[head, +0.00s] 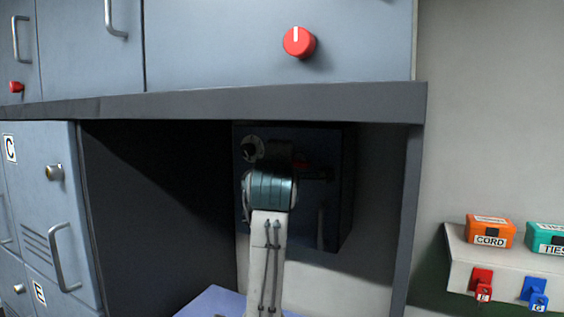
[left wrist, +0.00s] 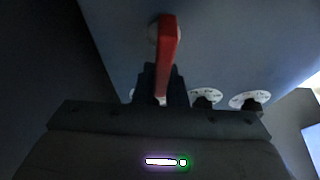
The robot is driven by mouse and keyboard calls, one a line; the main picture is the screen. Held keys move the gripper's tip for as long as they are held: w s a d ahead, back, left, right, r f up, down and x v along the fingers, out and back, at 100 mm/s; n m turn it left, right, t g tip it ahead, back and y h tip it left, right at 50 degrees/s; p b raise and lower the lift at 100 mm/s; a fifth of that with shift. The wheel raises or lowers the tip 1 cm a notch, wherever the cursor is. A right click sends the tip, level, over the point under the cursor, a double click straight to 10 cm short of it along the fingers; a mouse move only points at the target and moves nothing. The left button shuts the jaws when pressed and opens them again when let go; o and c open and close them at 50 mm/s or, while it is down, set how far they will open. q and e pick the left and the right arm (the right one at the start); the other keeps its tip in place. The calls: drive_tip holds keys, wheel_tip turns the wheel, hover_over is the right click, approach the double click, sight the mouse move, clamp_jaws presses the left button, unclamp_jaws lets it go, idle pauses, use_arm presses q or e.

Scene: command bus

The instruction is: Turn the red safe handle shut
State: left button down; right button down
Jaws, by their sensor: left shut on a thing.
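The dark blue safe (head: 335,205) sits in the shadowed recess under the counter. Its red handle (left wrist: 167,45) runs from a round hub down between the fingers in the left wrist view. My left gripper (left wrist: 160,80) is shut on the handle's free end. In the head view my arm covers much of the safe's front and hides the fingertips. My right gripper is in neither view.
Dials (left wrist: 205,97) are on the safe face; one dial (head: 251,149) shows just above my wrist. The counter edge (head: 250,104) runs close above my arm. Lockers (head: 45,190) stand left; a shelf (head: 500,262) with an orange box (head: 489,231) is right.

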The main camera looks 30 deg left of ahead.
use_arm(q)
drive_tip(key=shift+f+n, duration=0.15)
drive_tip(key=shift+n, duration=0.15)
idle(0.4)
drive_tip(key=c, duration=1.5)
unclamp_jaws()
drive_tip(key=b+v, duration=0.4)
drive_tip(key=v, duration=0.7)
drive_tip(key=shift+w, duration=0.1)
